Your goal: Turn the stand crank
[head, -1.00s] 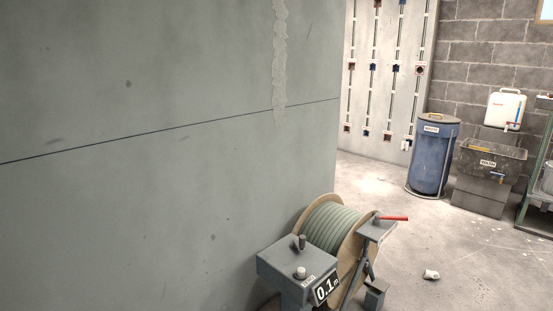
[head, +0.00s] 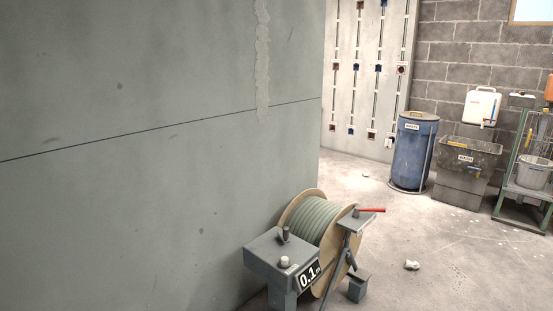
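The reel stand (head: 268,251) is at the bottom centre of the head view, close to the grey wall. It bears a wooden-flanged reel (head: 315,221) wound with pale green conduit. A display (head: 310,275) on its front reads 0.1 m. A dark upright knob (head: 285,234) and a pale round knob (head: 284,261) are on the stand's box. A red handle (head: 371,210) sticks out to the right from the top of the right support. I cannot tell for sure which part is the crank. My gripper is not in view.
A grey wall (head: 130,200) fills the left. A blue bin (head: 411,152), a grey tub (head: 467,158), a white canister (head: 481,107) and a green rack (head: 526,165) stand at the back right. A small white piece (head: 411,265) lies on otherwise open floor right of the stand.

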